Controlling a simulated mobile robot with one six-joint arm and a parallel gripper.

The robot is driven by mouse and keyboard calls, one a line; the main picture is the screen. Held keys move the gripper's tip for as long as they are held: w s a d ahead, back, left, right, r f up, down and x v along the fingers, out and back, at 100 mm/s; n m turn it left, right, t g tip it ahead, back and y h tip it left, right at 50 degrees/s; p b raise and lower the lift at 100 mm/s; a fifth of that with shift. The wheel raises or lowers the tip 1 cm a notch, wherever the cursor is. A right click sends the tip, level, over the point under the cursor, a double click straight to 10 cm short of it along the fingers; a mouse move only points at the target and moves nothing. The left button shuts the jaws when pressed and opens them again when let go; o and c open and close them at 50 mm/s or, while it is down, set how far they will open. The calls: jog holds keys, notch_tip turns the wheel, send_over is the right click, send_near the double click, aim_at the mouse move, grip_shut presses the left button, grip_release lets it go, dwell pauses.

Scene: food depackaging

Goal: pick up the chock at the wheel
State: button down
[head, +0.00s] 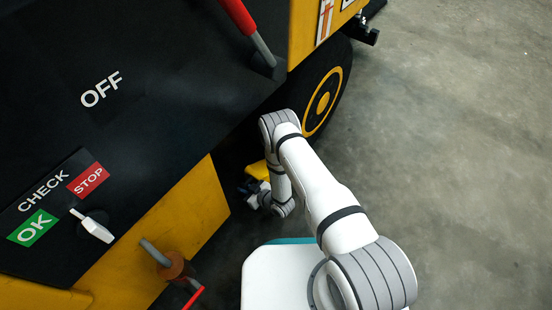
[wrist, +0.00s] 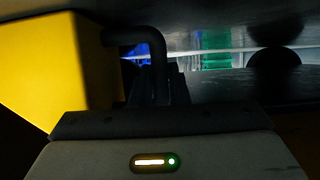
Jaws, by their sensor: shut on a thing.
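The chock is a yellow block (wrist: 62,68) with a black bent handle (wrist: 152,42) in the wrist view. It fills the left side there. My gripper (wrist: 158,84) is shut on the handle, its dark fingers around the lower part of the bar. In the head view a bit of the yellow chock (head: 258,170) shows beside my gripper (head: 250,187), low by the vehicle's side and partly hidden by my arm. The wheel (head: 324,103), black with a yellow ring and hub, is above and to the right. I cannot tell whether the chock touches the floor.
The vehicle's dark panel (head: 150,70) stands at the left with an OFF label, a CHECK plate with OK and STOP (head: 88,179), and a white lever (head: 93,227). A red-handled lever (head: 240,18) sticks out above. Grey concrete floor (head: 450,130) is clear at the right.

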jog(key=c, duration=1.4)
grip_release()
jog(key=shift+p+v, duration=0.95)
jog(key=shift+v, duration=0.6)
jog(key=shift+p+v, duration=1.25)
jog(key=shift+v, duration=1.2)
jog(key=shift+d+r, duration=0.1)
